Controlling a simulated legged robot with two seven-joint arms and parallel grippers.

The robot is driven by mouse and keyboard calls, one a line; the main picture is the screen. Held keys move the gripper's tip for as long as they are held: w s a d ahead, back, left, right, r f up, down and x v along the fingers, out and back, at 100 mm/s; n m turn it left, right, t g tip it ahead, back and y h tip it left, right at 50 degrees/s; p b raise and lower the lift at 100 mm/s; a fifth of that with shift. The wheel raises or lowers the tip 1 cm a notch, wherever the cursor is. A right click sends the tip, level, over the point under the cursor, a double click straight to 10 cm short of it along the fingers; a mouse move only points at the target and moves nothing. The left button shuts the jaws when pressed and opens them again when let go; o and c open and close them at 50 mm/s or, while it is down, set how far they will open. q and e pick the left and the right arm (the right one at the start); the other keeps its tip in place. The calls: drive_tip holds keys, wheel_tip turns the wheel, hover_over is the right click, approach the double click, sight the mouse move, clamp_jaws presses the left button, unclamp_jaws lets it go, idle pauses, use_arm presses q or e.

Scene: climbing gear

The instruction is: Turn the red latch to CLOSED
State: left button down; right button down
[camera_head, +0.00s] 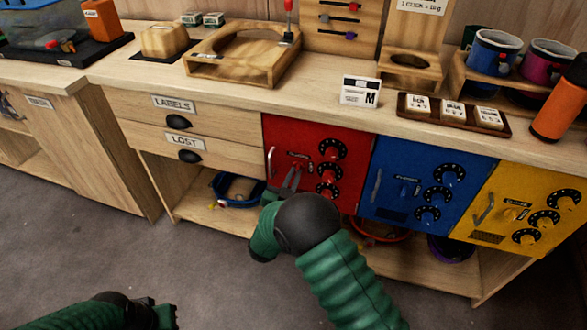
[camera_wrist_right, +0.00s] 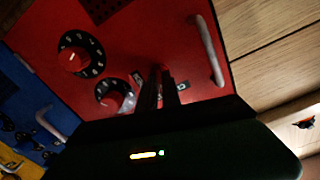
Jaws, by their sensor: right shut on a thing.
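My right gripper (camera_head: 293,177) reaches up to the door between handle and dials. Its dark fingers (camera_wrist_right: 164,84) are shut on the small red latch, which they mostly hide.
A blue door (camera_head: 385,205) and a yellow door (camera_head: 535,185) with similar dials stand to the right. Drawers (camera_head: 225,119) are on the left, above a shelf with a blue bin (camera_head: 222,185). The counter above holds a card stand and wooden pieces. The floor in front is clear.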

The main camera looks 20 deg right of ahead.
drive_tip(key=shift+f+n+p, duration=0.1)
drive_tip(key=shift+n+p, duration=1)
drive_tip(key=shift+n, duration=0.4)
drive_tip(key=c, duration=1.5)
unclamp_jaws()
drive_tip(key=shift+c, duration=0.2)
